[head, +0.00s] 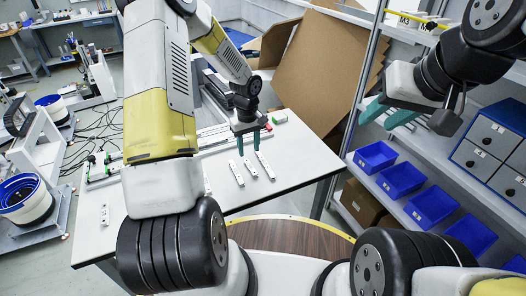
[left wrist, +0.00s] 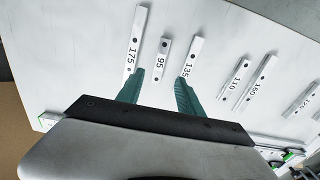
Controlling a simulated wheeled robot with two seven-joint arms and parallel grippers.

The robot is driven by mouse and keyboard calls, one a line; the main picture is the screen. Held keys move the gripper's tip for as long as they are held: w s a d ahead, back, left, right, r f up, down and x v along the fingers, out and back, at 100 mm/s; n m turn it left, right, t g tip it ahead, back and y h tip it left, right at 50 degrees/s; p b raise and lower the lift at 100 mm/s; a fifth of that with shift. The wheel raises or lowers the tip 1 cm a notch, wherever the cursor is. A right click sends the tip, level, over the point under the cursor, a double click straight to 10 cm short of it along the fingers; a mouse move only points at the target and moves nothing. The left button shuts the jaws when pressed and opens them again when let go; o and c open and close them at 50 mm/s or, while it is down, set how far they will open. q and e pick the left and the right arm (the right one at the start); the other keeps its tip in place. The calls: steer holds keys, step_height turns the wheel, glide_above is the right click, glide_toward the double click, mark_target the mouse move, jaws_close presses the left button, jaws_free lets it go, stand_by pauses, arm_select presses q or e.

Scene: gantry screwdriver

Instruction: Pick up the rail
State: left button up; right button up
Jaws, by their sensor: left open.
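Several short white rails with printed numbers lie apart on the white table (head: 295,150). In the left wrist view I read the 175 rail (left wrist: 137,40), the 95 rail (left wrist: 162,60), the 135 rail (left wrist: 191,55), the 110 rail (left wrist: 235,80) and the 160 rail (left wrist: 260,84). My left gripper (head: 250,144) points down at the rails, open and empty. In the left wrist view the fingertips (left wrist: 160,76) show either side of the 95 rail's lower end, near the 175 and 135 rails. Contact cannot be told. My right gripper (head: 386,110) is open and empty by the shelf.
A metal shelf with blue bins (head: 402,178) and grey drawers (head: 490,143) stands at the right, close to my right arm. Large brown cardboard (head: 315,75) leans behind the table. A gantry assembly and cables lie along the table's left and back. My left arm covers part of it.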

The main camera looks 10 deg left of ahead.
mark_target(251, 166)
arm_select(q)
steer(key=f, duration=0.8)
steer(key=shift+s+d, duration=0.2)
steer(key=shift+c, duration=0.4)
jaws_close()
